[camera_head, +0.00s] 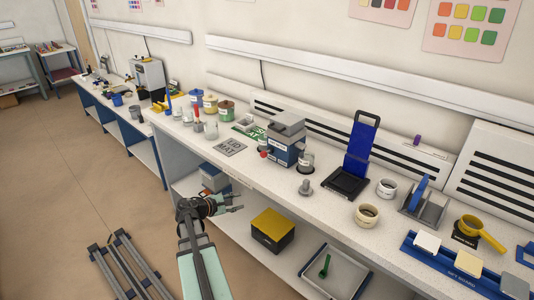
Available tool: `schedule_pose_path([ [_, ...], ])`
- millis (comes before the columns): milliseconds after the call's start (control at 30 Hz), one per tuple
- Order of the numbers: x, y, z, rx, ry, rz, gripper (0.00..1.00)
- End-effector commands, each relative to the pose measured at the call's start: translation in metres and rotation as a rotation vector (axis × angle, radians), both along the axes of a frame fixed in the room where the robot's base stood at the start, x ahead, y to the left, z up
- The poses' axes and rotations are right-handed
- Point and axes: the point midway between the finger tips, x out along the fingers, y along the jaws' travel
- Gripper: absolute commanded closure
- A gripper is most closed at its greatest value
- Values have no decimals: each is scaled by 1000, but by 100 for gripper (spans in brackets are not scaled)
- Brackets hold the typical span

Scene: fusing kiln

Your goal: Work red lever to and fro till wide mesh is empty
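A grey and blue machine (285,148) stands on the long white bench right of centre. A small red knob (263,154) shows at its left front and looks like the end of the red lever. I cannot make out a wide mesh or what it holds; the inside of the machine's top is not visible. A dark-rimmed cup (306,163) stands against the machine's right side. My gripper (240,202) is empty in front of the bench, below the bench top and well apart from the machine. Its fingers look spread open.
The lower shelf holds a yellow-lidded box (272,230) and a tray (335,277). The floor at left is mostly clear.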

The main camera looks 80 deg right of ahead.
Motion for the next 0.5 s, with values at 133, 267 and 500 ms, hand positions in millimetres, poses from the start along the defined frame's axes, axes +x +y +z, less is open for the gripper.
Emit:
schedule_pose_path([
  [133,-1,-43,82,-83,354,107,63],
  [267,7,-51,108,-77,620,172,63],
  [500,7,-55,112,-28,740,203,63],
])
